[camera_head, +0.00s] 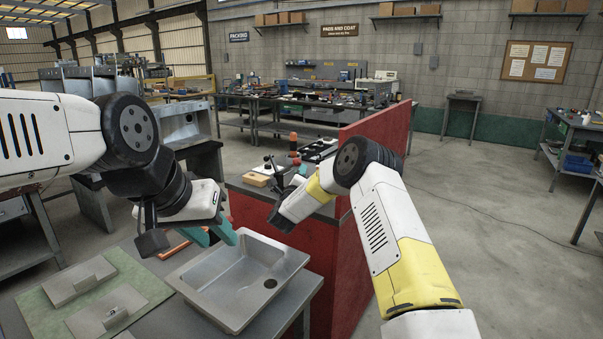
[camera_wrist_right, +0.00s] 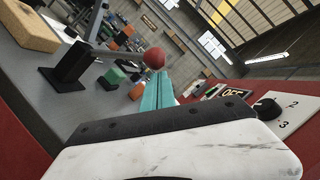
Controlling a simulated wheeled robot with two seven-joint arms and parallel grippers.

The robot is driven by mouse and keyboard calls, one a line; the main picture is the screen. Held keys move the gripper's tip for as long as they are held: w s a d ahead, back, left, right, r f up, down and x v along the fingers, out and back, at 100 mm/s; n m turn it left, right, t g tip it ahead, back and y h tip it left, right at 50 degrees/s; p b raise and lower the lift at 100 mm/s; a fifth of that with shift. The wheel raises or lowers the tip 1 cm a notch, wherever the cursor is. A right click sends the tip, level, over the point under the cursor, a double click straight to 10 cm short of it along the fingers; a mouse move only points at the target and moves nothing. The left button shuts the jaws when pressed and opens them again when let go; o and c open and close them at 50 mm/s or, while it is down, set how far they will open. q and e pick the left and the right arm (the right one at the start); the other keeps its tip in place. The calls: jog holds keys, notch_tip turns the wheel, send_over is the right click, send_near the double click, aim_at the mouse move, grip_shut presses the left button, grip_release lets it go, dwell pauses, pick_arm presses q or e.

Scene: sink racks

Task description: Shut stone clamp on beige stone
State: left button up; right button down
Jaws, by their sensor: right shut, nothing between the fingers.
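The beige stone (camera_head: 255,180) lies on the grey bench top behind the sink, and a beige block also shows at the upper left of the right wrist view (camera_wrist_right: 28,26). A black upright post and arm, seemingly the stone clamp (camera_wrist_right: 72,62), stands beside it. A red ball knob (camera_wrist_right: 155,58) shows just beyond my right fingertips; I cannot tell if they touch it. My right gripper (camera_wrist_right: 158,92) has its teal fingers together and empty. My left gripper (camera_head: 214,237) hangs over the sink's left edge, teal fingers apart and empty. Whether the clamp presses the stone is unclear.
A metal sink (camera_head: 240,281) stands on the near table, beside a green mat (camera_head: 148,282) with metal plates. A red partition (camera_head: 383,130) runs behind my right arm. A dial panel (camera_wrist_right: 275,112) is at the right of the right wrist view. Small blocks lie near the post.

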dwell(0.3)
jog(key=w+a+r+n+g+y, duration=0.1)
jog(key=w+a+r+n+g, duration=0.2)
jog(key=w+a+r+n, duration=0.3)
jog(key=shift+w+a+r+n+g, duration=0.4)
jog(key=shift+a+r+n, duration=0.8)
jog(key=shift+a+n, duration=0.85)
jog(key=s+r, duration=0.4)
jog(key=s, duration=0.6)
jog(key=shift+s+d+r, duration=0.2)
jog(key=shift+s+d, duration=0.2)
jog(key=shift+d, duration=0.05)
